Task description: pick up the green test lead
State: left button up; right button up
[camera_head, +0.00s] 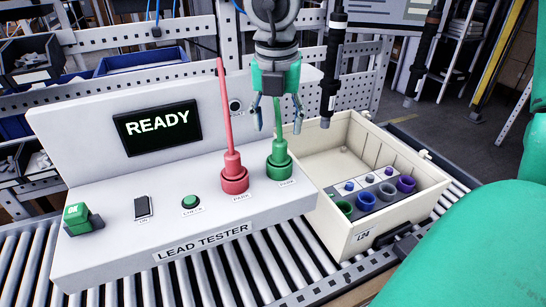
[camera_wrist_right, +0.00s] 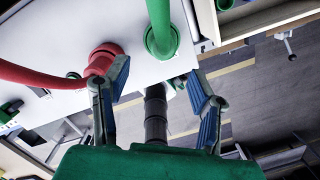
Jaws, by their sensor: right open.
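The green test lead (camera_head: 278,154) stands upright in its green park socket on the lead tester, right of the red lead (camera_head: 233,165). My right gripper (camera_head: 278,121) points down over the green lead from above. In the right wrist view the fingers of the right gripper (camera_wrist_right: 157,72) are spread, and the green lead (camera_wrist_right: 162,30) shows just beyond the fingertips. My left gripper is not in view.
The lead tester (camera_head: 110,240) has a screen reading READY. A cream crate (camera_head: 385,235) with coloured sockets stands close on the right. A black tool (camera_head: 332,75) hangs right of the gripper. The red lead also shows in the wrist view (camera_wrist_right: 45,75), close to one finger.

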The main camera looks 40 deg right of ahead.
aim_at(280, 142)
jog(key=shift+w+d+f, duration=0.1)
jog(key=shift+w+f, duration=0.05)
jog(key=shift+f, duration=0.6)
jog(key=shift+d+f, duration=0.15)
jog(key=shift+f, duration=0.15)
jog(key=f, duration=0.1)
jog(key=d+f, duration=0.1)
jog(key=f, duration=0.1)
jog(key=d+f, duration=0.1)
jog(key=f, duration=0.1)
jog(key=shift+w+f, duration=0.15)
jog(key=shift+w, duration=0.1)
jog(key=shift+w+a+f, duration=0.1)
jog(key=shift+a+f, duration=0.1)
jog(key=shift+a, duration=0.3)
jog(key=shift+a+r, duration=0.15)
jog(key=shift+a, duration=0.3)
jog(key=shift+c, duration=0.8)
jog(key=shift+r, duration=0.1)
jog(key=c, duration=0.7)
grip_shut()
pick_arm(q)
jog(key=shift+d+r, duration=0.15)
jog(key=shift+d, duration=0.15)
pick_arm(e)
jog(key=shift+d, duration=0.5)
